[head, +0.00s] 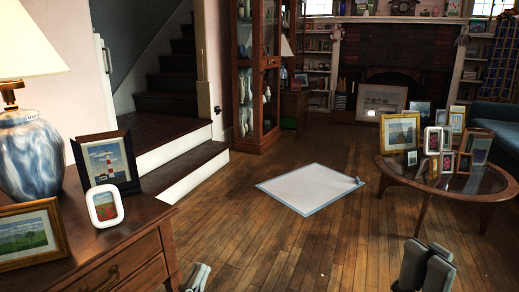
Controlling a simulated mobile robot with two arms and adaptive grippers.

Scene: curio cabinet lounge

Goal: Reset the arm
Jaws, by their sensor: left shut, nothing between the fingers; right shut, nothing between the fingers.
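My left gripper (197,277) shows at the bottom edge of the head view, left of the middle, shut and empty. It is just right of the wooden dresser and only its tip end is in view. My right gripper (425,266) is at the bottom right, in front of the oval table, shut and empty. Neither gripper touches anything that I can see.
A wooden dresser (143,262) at left bears a blue lamp (35,160) and several framed pictures. A pale mat (305,188) lies on the open wood floor. A glass-topped oval table (425,177) with several frames stands at right. Stairs and a glass cabinet (254,80) are behind.

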